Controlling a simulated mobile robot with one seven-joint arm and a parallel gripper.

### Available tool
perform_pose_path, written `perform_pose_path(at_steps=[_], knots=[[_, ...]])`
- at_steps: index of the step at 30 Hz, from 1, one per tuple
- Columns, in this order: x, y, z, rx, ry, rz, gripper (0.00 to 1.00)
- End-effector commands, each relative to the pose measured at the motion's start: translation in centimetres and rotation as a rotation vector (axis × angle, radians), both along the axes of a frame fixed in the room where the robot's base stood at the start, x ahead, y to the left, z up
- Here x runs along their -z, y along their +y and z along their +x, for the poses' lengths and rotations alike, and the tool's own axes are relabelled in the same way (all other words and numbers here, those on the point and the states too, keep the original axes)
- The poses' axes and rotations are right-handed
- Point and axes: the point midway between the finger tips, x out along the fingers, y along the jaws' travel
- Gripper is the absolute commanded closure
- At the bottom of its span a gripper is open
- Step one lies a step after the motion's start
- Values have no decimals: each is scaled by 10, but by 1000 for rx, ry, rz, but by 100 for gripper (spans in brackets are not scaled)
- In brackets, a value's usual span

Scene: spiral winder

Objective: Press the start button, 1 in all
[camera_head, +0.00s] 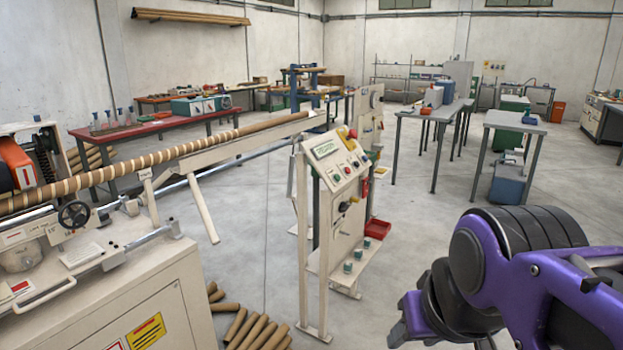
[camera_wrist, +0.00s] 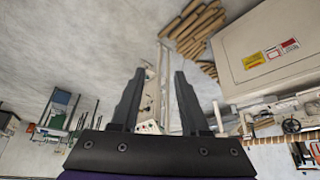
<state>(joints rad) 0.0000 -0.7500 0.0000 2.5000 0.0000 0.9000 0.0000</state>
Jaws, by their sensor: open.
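A cream control panel (camera_head: 330,160) stands on a post frame in the middle of the head view. Its tilted face carries a green display, several small coloured buttons (camera_head: 347,170) and a red knob on yellow (camera_head: 352,134) at its top right. The labels are too small to read, so I cannot tell for sure which is the start button. My gripper (camera_wrist: 160,72) is open and empty in the wrist view. The panel (camera_wrist: 150,126) shows upside down between and beyond its fingers, well apart from them. In the head view my purple arm is at the lower right, clear of the panel.
A winding machine (camera_head: 110,290) with a long brown tube (camera_head: 150,160) fills the left. Cardboard tubes (camera_head: 255,330) lie on the floor beside it. A red bin (camera_head: 377,229) is behind the panel stand. Grey tables (camera_head: 430,112) stand further back. Floor right of the panel is clear.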

Motion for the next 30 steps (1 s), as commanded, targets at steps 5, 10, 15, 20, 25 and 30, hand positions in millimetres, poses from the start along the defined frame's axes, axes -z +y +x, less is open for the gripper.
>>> perform_pose_path(at_steps=[5,10,15,20,25,30], knots=[[0,0,0,0,0,0,90],[0,0,0,0,0,0,100],[0,0,0,0,0,0,100],[0,0,0,0,0,0,100],[0,0,0,0,0,0,100],[0,0,0,0,0,0,100]])
